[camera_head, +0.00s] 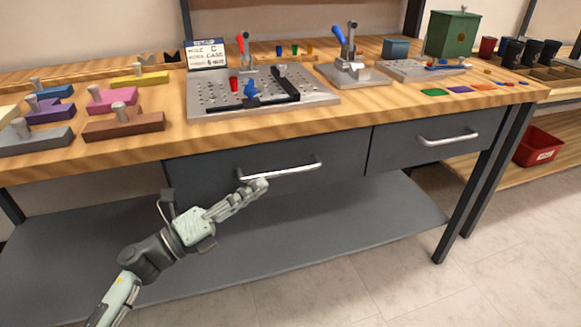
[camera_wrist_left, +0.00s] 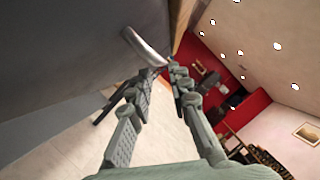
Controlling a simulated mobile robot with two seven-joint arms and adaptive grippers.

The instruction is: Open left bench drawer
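The left bench drawer (camera_head: 215,180) is a dark grey front under the wooden bench top, and it looks closed. Its silver bar handle (camera_head: 280,170) runs across its middle. My left gripper (camera_head: 262,184) is just below and in front of the handle's left part. In the left wrist view, the handle (camera_wrist_left: 143,47) lies just beyond the fingertips. My left gripper (camera_wrist_left: 158,80) shows a gap between its fingers there, with nothing held. Whether a finger touches the handle I cannot tell. My right gripper is in neither view.
A second closed drawer (camera_head: 410,148) with its own handle (camera_head: 447,138) is to the right. A grey lower shelf (camera_head: 330,225) lies beneath. The bench top (camera_head: 150,145) carries coloured blocks and a perforated fixture plate (camera_head: 210,108). A red bin (camera_head: 538,148) stands far right.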

